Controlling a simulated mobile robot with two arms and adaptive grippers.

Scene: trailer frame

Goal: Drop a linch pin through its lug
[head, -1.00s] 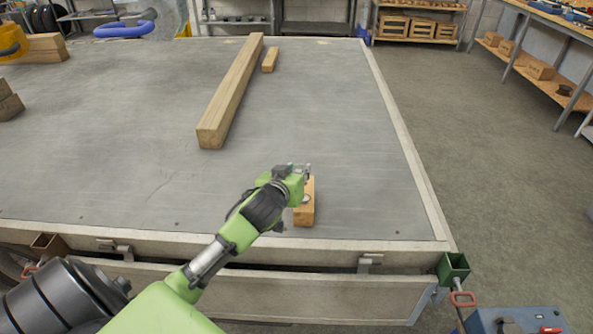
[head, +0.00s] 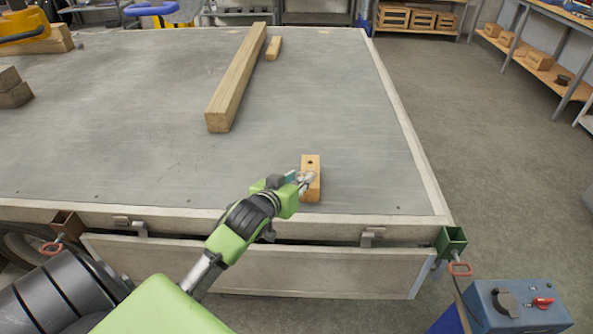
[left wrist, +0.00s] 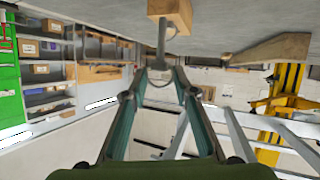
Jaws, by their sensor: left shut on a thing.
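My left gripper (head: 302,181) is at the near half of a small upright-lying wooden block (head: 311,194) on the trailer bed. It is shut on a grey metal linch pin (left wrist: 162,42), whose ring loops between the fingertips in the left wrist view. The block's edge is just past the pin in that view; whether the pin tip is still in the block cannot be told. The block has a dark hole near its far end. Which fitting is the lug is unclear; a green corner bracket (head: 453,241) and a front latch bracket (head: 371,236) show. My right gripper is not in view.
The grey trailer bed (head: 150,150) is mostly clear. A long timber (head: 236,80) and a short wood piece (head: 274,48) lie farther back. A red ring (head: 460,269) hangs below the green bracket. A blue box (head: 515,308) stands at front right.

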